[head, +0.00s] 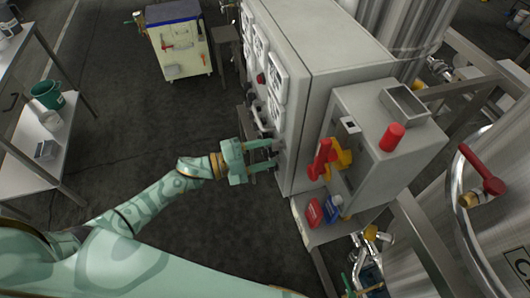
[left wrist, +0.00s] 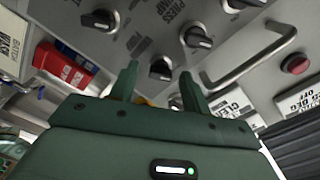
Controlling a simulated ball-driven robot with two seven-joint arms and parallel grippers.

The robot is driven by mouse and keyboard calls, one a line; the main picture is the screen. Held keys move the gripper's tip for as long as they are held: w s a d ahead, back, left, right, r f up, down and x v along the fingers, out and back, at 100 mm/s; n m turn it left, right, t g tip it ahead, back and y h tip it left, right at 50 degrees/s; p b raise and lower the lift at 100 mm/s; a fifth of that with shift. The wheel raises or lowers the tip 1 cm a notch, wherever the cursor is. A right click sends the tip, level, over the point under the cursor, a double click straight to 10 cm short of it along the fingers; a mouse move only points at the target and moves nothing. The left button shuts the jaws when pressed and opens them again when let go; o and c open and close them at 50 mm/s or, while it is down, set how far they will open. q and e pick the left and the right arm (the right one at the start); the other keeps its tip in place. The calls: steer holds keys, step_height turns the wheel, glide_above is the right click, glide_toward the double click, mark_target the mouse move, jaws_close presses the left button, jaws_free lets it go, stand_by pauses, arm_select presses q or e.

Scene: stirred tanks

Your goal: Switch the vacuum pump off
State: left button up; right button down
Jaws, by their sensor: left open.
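The grey control cabinet (head: 345,50) stands right of centre in the head view. My left gripper (head: 277,155) is at its panel side, low, with its fingers pointing at the panel. In the left wrist view the open gripper (left wrist: 160,88) has a black rotary knob (left wrist: 160,68) just beyond and between its fingertips. I cannot tell whether they touch it. Other black knobs (left wrist: 98,20) (left wrist: 197,37) sit farther up the panel. Tilted labels stand by the knobs; some read as pumps, but which knob is the vacuum pump's is not clear. My right gripper is not in view.
A metal bar handle (left wrist: 255,60) and a red button (left wrist: 295,63) are close to the gripper. A grey box (head: 385,140) with a red lever (head: 321,160) stands beside the cabinet. A white shelf (head: 30,150) is at left; dark floor (head: 120,100) lies open between.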

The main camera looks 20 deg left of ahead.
arm_select(q)
steer(key=b+v, duration=0.1)
steer(key=v, duration=1.5)
steer(key=shift+f, duration=0.1)
steer(key=a+f+n+t+y, duration=0.2)
steer(key=a+f+n+y, duration=0.9)
steer(key=f, duration=0.5)
steer(key=s+a+f+n+g+y, duration=0.35)
steer(key=s+f, duration=0.55)
steer(key=f, duration=0.3)
steer(key=s+d+f+n+g+y+b, duration=0.1)
steer(key=s+d+f+n+g, duration=0.15)
steer(key=s+f, duration=0.45)
steer(key=s+d+f+n+g+y, duration=0.1)
steer(key=s+d+f+g, duration=0.25)
steer(key=s, duration=0.75)
steer(key=s+d+f+n+g+h, duration=0.1)
steer(key=s+d+f, duration=0.1)
steer(key=s+d, duration=0.5)
steer(key=d, duration=0.3)
steer(key=shift+s+g, duration=0.2)
steer(key=shift+g, duration=0.15)
